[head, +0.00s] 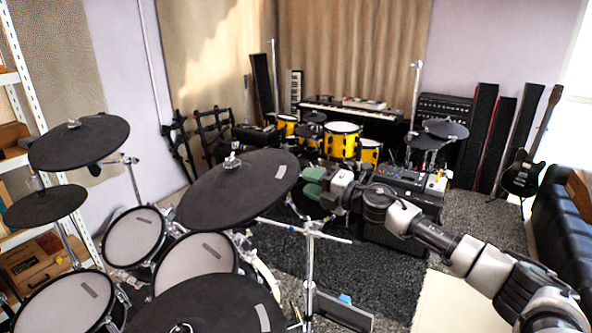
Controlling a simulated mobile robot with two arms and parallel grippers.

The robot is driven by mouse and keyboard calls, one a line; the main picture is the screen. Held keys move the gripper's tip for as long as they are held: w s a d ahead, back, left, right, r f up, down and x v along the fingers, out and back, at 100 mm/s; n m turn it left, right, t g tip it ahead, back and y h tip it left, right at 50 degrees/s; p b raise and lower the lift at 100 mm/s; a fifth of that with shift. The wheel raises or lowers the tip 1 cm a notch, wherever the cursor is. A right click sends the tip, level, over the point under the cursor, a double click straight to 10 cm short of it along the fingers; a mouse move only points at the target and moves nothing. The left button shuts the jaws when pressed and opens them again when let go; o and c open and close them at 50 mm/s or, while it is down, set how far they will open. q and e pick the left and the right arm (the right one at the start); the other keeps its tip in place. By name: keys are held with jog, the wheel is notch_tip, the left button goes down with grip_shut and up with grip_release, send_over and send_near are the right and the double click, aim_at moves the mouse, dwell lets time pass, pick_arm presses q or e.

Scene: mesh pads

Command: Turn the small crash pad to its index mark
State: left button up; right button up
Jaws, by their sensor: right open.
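Several black round cymbal pads stand on the drum kit. The middle pad (228,197) is tilted on a chrome stand and has a light grey mark near its right edge. A pad at the upper left (75,150) is tilted too, with a smaller pad (45,207) below it. Another pad (205,305) with a grey mark is cut off at the bottom. I cannot tell for certain which is the small crash pad. My right gripper (312,182), with green fingers, is open just right of the middle pad's edge; whether it touches is unclear. My left gripper is out of view.
White-headed drums (134,236) sit below the pads. The chrome stand (310,260) rises beneath my right gripper. A yellow drum kit (342,140) and keyboard (350,111) stand at the back, a black sofa (560,225) at the right. Dark carpet (385,275) lies open in between.

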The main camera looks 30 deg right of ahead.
aim_at(297, 178)
jog(key=p+x, duration=0.1)
jog(key=x, duration=0.4)
jog(key=shift+w+a, duration=0.1)
jog(key=shift+w, duration=0.1)
